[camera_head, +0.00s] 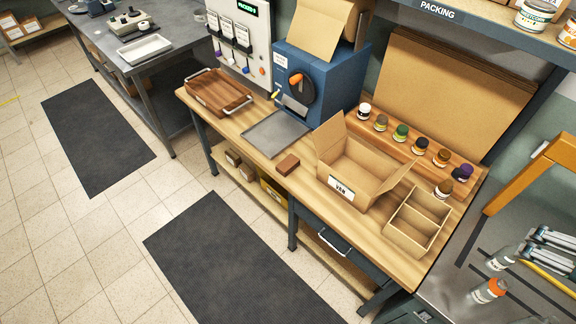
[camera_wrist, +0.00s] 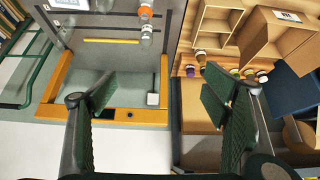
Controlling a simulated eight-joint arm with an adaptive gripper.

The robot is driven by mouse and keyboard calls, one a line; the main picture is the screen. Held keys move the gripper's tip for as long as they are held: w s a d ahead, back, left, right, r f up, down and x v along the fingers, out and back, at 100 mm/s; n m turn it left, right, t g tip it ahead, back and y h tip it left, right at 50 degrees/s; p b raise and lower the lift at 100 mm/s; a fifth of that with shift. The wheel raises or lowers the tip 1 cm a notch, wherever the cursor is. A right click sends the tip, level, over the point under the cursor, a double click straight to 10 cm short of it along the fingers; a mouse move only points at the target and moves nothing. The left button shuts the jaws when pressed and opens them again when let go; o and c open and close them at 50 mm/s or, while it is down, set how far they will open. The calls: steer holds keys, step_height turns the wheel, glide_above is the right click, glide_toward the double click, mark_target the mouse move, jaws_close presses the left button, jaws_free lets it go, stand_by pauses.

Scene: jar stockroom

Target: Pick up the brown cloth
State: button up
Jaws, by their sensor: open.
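A small brown folded piece (camera_head: 288,164), which looks like the brown cloth, lies on the wooden packing bench (camera_head: 262,163) near its front edge. It sits between a grey metal tray (camera_head: 275,134) and an open cardboard box (camera_head: 348,188) labelled VEN. I cannot make it out in the wrist view. My gripper (camera_wrist: 163,92) is open with nothing between its fingers in the wrist view. It does not show in the head view, and it is apart from the cloth.
A divided cardboard tray (camera_head: 417,222) stands right of the box, with several small jars (camera_head: 421,144) behind. A wooden tray (camera_head: 218,92) and blue machine (camera_head: 318,85) stand left and behind.

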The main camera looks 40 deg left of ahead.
steer(key=w+a+r+n+g+y+b, duration=0.1)
steer(key=w+a+r+n, duration=0.3)
steer(key=a, duration=0.4)
steer(key=w+a+r+n+g, duration=0.1)
steer(key=w+a+r, duration=0.2)
steer(key=w+a, duration=0.5)
steer(key=w+a+r+n+g, duration=0.1)
steer(key=w+a+n, duration=0.15)
steer(key=a, duration=0.75)
steer(key=w+a+n+g, duration=0.1)
steer(key=a+n, duration=0.2)
steer(key=a, duration=0.7)
steer(key=n+g+h+b, duration=0.1)
steer(key=n+g+b, duration=0.15)
steer(key=n, duration=0.55)
glide_above(288, 162)
step_height(288, 162, down, 9)
steer(key=shift+g, duration=0.25)
step_height(288, 162, down, 34)
steer(key=shift+s+r, duration=0.15)
steer(key=shift+r, duration=0.05)
steer(key=shift+f, duration=0.55)
steer(key=shift+f, duration=1.25)
